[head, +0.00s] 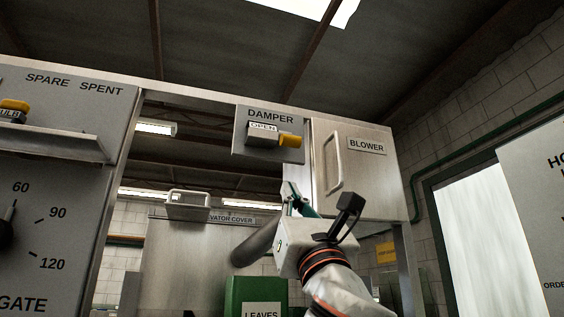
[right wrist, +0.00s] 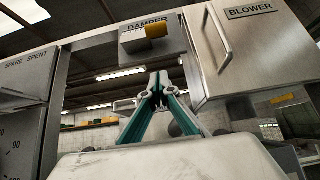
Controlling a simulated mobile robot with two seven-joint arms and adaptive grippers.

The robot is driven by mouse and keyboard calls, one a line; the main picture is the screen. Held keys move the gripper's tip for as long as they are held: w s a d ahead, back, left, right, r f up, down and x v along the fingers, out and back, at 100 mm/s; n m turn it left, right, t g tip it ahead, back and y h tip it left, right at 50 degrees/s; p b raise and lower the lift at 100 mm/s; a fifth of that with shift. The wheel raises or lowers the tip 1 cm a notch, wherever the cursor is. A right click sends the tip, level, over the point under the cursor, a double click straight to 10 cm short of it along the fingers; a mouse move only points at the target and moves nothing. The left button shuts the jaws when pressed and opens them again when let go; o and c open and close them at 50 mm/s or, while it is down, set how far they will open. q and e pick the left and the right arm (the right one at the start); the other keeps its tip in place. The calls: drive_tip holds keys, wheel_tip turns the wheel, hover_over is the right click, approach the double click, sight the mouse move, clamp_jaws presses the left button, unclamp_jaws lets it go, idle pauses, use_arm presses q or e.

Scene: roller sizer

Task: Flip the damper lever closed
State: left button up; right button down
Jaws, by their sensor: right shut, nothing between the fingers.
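The damper lever (head: 290,140) has a yellow knob and points to the right on a grey panel (head: 240,133) labelled DAMPER. A small plate beside it reads OPEN. The lever also shows near the top of the right wrist view (right wrist: 155,31). My right gripper (head: 291,190) is below the damper panel, apart from the lever. In the right wrist view its green fingers (right wrist: 155,80) come together at the tips, with nothing between them, below the lever. My left gripper is not in view.
The blower door (head: 370,185) with its vertical handle (head: 334,164) is just right of the panel. A cover with a handle (head: 188,199) and a green LEAVES bin (head: 252,292) are below. A GATE dial panel (head: 50,250) stands at left.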

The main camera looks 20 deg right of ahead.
sight(278, 161)
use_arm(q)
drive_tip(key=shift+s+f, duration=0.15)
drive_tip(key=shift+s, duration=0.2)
use_arm(e)
drive_tip(key=shift+s, duration=0.2)
drive_tip(key=p+x, duration=0.3)
drive_tip(key=x, duration=0.6)
drive_tip(key=shift+w+r, duration=0.15)
drive_tip(key=shift+r, duration=0.1)
drive_tip(key=shift+w+r+p, duration=0.15)
drive_tip(key=shift+r+p, duration=0.2)
drive_tip(key=shift+r, duration=0.05)
drive_tip(key=s, duration=0.3)
drive_tip(key=shift+r+p, duration=0.3)
drive_tip(key=shift+r, duration=0.1)
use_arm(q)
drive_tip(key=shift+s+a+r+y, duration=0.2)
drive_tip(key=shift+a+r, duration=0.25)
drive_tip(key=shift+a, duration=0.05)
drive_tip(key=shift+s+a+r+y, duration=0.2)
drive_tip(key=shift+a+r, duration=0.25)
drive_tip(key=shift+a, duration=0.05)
use_arm(e)
drive_tip(key=shift+s+d, duration=0.1)
drive_tip(key=shift+s, duration=0.15)
drive_tip(key=shift+s, duration=0.1)
